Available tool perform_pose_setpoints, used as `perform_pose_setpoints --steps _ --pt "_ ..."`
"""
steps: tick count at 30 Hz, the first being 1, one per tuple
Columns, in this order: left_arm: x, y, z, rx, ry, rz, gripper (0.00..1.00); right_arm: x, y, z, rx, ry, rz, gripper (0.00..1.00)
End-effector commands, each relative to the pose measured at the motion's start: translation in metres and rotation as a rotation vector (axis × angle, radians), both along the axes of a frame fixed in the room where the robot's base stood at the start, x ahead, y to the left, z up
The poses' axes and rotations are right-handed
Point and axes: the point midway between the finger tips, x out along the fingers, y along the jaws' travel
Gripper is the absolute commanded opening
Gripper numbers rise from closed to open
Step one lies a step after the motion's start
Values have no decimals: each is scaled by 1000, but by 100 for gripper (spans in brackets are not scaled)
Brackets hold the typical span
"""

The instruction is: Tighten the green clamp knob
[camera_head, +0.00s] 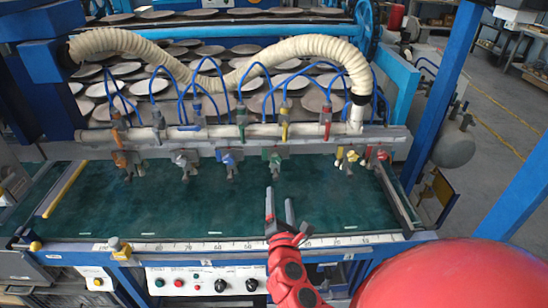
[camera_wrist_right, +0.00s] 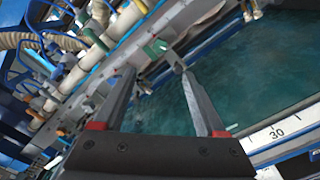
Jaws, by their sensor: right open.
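The green clamp knob (camera_head: 275,157) sits on a clamp below the metal rail (camera_head: 230,147), right of the middle in the head view. It also shows as a green part (camera_wrist_right: 154,48) just beyond the fingertips in the right wrist view. My right gripper (camera_head: 279,197) is open and empty, its two fingers apart and pointing toward the green clamp. In the head view it is just below the clamp, over the green bed. In the right wrist view the gripper (camera_wrist_right: 153,72) shows no contact with the knob. My left gripper is out of view.
Neighbouring clamps are blue (camera_head: 227,159), orange (camera_head: 122,160), grey (camera_head: 182,160) and yellow (camera_head: 351,157). Blue hoses and a ribbed beige duct (camera_head: 210,84) run above the rail. The green bed (camera_head: 150,205) is mostly clear; a ruled front edge (camera_head: 190,246) borders it.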

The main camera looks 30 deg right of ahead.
Motion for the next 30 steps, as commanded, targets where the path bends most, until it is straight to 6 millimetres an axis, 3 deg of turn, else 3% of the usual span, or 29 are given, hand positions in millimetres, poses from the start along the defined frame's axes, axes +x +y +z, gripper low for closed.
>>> perform_pose_setpoints --steps 6,10,24,30 --pt "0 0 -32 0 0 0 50 22 -15 -6 -2 -8 -2 74" --pt "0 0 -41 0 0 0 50 46 -28 -4 0 -7 0 74" --pt "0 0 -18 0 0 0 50 117 -71 1 6 -2 1 74" --pt "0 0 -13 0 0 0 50 137 -83 1 4 -4 3 74"
